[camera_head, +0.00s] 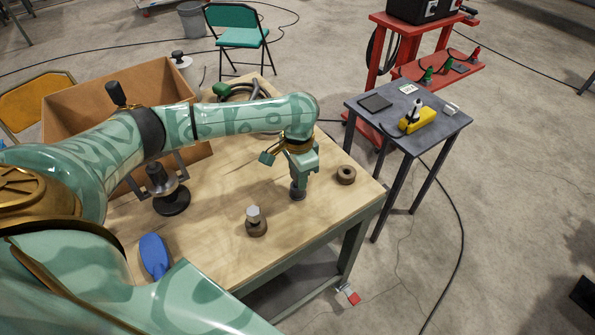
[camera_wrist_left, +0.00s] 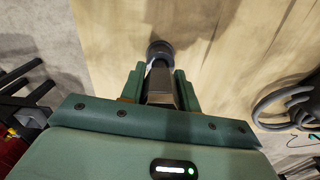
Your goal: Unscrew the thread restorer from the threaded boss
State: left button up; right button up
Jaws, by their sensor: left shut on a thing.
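My left gripper (camera_head: 299,180) points down over the right part of the wooden workbench (camera_head: 225,262). It is shut on the thread restorer, whose grey flat-sided metal body (camera_wrist_left: 161,84) shows between the fingers in the left wrist view. In the head view the fingers mostly hide it. A dark round piece (camera_head: 297,194) shows just under the fingertips, standing on the bench; it also shows in the left wrist view (camera_wrist_left: 160,50). It looks like the threaded boss, but I cannot see the thread or how far the two are engaged. My right gripper is not in view.
A hex-headed part (camera_head: 253,213) on a brown round base stands nearer, left of the gripper. A brown ring (camera_head: 346,175) lies to the right. A metal part on a black disc (camera_head: 171,199), a blue-handled tool (camera_head: 154,255) and a cardboard box (camera_head: 75,130) are at left.

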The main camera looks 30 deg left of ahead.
pick_arm(q)
jog(key=n, duration=0.3)
jog(key=o, duration=1.2)
jog(key=shift+o, duration=0.2)
notch_tip(320, 180, up, 7)
jog(key=p, duration=1)
